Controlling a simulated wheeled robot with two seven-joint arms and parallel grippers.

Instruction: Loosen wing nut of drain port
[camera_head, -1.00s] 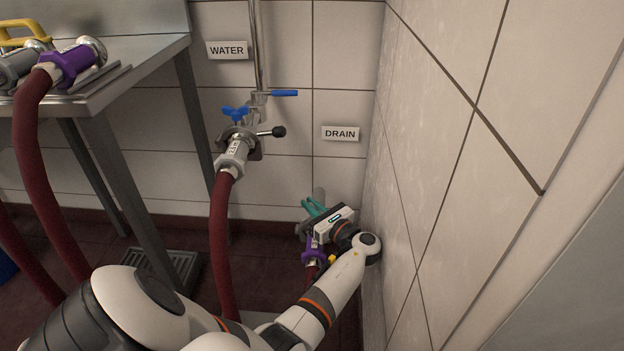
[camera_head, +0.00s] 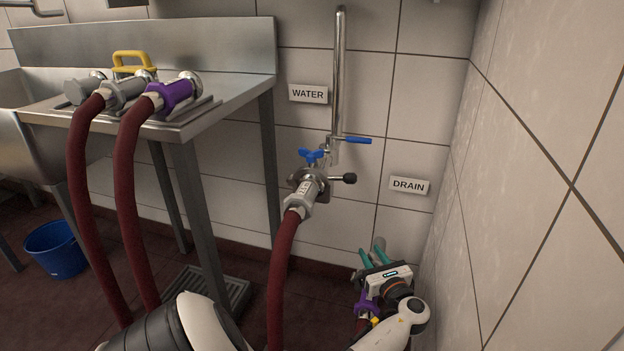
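The drain port is low in the corner under the DRAIN sign (camera_head: 409,186), mostly hidden by my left gripper (camera_head: 372,257). A purple hose coupling (camera_head: 364,306) shows just below the gripper, at the port. My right gripper is out of view.
The water port (camera_head: 308,186), with a blue wing nut (camera_head: 312,157) and a red hose (camera_head: 281,265), is on the wall to the left. A steel table (camera_head: 240,88) carries hose ends. A blue bucket (camera_head: 55,250) stands far left. A tiled wall rises close on the right.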

